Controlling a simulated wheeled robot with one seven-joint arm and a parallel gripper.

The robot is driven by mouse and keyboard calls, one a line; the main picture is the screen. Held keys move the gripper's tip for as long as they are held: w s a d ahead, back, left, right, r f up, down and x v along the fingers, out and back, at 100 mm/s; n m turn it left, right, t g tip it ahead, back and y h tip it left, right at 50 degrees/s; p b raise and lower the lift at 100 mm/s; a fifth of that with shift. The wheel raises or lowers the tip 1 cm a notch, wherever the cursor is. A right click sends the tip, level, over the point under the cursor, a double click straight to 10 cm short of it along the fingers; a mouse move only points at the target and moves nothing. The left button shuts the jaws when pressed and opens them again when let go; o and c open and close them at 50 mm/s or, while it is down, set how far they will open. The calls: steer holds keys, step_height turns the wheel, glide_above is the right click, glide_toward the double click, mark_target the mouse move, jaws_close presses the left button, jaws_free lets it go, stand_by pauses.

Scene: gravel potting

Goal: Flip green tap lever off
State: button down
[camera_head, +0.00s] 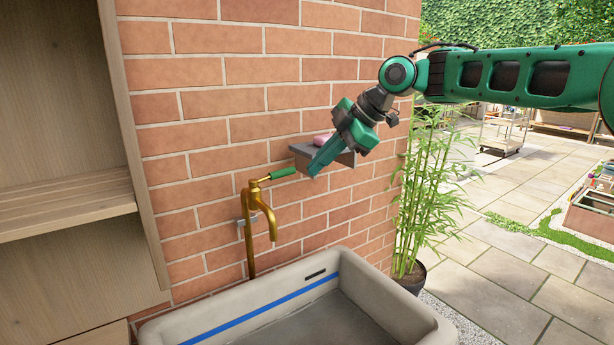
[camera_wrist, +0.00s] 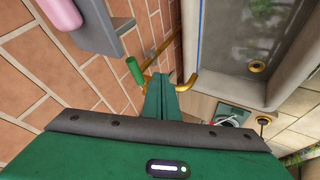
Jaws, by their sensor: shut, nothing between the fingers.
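A brass tap (camera_head: 261,215) stands on a pipe against the brick wall, above the sink. Its green lever (camera_head: 284,173) points to the right and slightly up in the head view. In the wrist view the green lever (camera_wrist: 134,70) shows just left of my fingertips, and the brass spout (camera_wrist: 186,84) shows to their right. My gripper (camera_head: 314,172) is shut and empty. In the head view its tips are right of the lever's end, in front of the wall shelf. I cannot tell whether they touch the lever.
A grey wall shelf (camera_head: 340,157) with a pink item (camera_head: 323,140) is close behind my gripper. A stone sink (camera_head: 431,318) with a blue stripe lies below. A wooden cabinet (camera_head: 60,190) stands at left, a potted bamboo (camera_head: 425,200) at right.

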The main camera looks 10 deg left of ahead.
steer(key=shift+v, duration=2.45)
steer(key=shift+w, duration=0.1)
